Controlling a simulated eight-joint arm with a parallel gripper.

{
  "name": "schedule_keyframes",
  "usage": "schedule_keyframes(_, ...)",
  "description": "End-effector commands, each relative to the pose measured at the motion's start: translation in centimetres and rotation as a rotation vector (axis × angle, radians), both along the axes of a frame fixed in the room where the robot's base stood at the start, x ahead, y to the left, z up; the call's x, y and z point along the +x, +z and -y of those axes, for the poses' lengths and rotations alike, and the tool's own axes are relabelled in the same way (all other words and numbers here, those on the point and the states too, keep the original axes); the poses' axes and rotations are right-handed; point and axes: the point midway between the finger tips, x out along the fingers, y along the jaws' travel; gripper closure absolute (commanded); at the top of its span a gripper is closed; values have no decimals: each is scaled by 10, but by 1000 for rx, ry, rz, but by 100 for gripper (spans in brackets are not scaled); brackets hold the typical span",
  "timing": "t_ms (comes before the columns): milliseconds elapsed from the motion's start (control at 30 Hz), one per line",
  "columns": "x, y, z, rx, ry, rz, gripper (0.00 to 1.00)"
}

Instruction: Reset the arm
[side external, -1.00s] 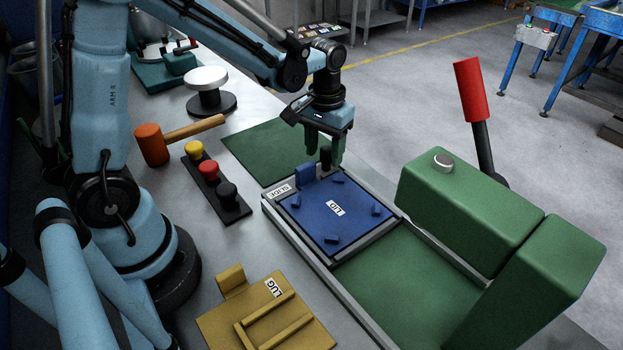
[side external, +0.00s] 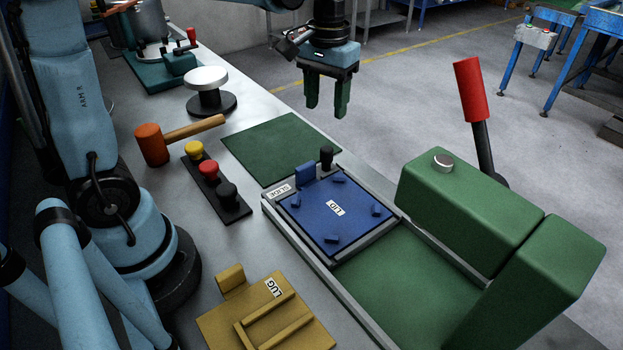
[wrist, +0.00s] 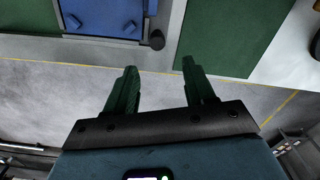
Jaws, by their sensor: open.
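My gripper (side external: 327,108) is open and empty, raised in the air above and behind the slide in the side external view. Its two green fingers also show in the wrist view (wrist: 158,82), apart with nothing between them. The blue plate marked LID (side external: 318,228) lies on the grey slide (side external: 280,208) of the green press. A black knob (side external: 326,157) stands upright at the slide's far end, below my gripper and apart from it. The knob also shows in the wrist view (wrist: 157,40).
A green mat (side external: 270,148) lies flat beside the slide. The green press (side external: 470,205) with a red-handled lever (side external: 470,90) stands at the right. A button strip (side external: 215,187), a mallet (side external: 153,145), a round-topped stand (side external: 207,80) and a yellow LUG fixture (side external: 240,315) are on the bench.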

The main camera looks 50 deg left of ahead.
Motion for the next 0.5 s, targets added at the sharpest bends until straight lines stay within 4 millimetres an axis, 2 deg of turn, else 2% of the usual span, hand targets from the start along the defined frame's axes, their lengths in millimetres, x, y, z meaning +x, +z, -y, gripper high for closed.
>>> schedule_keyframes(133,0,7,0,0,0,0,46)
schedule_keyframes(500,-1,8,0,1,-3,5,46)
